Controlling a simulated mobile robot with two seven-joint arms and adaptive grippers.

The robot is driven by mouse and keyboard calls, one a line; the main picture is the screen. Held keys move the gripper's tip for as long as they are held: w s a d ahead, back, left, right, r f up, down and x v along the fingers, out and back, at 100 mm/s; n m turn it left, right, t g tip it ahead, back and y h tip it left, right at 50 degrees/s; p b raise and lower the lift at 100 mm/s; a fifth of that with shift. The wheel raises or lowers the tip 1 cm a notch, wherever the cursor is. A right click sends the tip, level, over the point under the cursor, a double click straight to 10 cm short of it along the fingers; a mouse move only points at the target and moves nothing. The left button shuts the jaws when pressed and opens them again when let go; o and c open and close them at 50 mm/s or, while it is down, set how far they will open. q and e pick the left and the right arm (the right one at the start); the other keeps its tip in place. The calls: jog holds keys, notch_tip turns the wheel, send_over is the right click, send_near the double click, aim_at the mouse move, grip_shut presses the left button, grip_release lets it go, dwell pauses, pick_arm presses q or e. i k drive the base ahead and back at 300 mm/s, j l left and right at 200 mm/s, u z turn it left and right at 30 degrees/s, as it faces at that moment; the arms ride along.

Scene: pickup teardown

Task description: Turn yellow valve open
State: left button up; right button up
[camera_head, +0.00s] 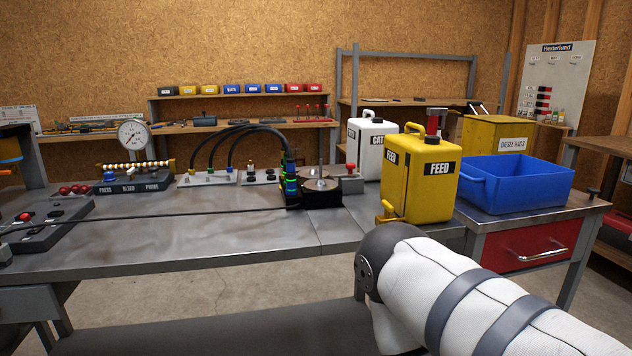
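A yellow valve (388,212) sits low on the left front corner of a yellow can labelled FEED (424,182). The can stands upright near the front right of the grey workbench (190,245). It has a yellow top handle and a grey and red fitting on top. Whether the valve is open or closed is too small to tell. A white-sleeved arm link of mine comes in from the lower right, and its dark rounded joint is just below the valve in the picture. Neither gripper is visible.
A blue bin (515,184) stands right of the can, with a yellow rag box (492,135) behind it. A white can (368,146) stands behind left. A black fixture with hoses (320,190) and a pressure gauge (134,135) are farther left. The bench's front middle is mostly clear.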

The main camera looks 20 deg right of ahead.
aim_at(388, 208)
jog(key=z, duration=1.25)
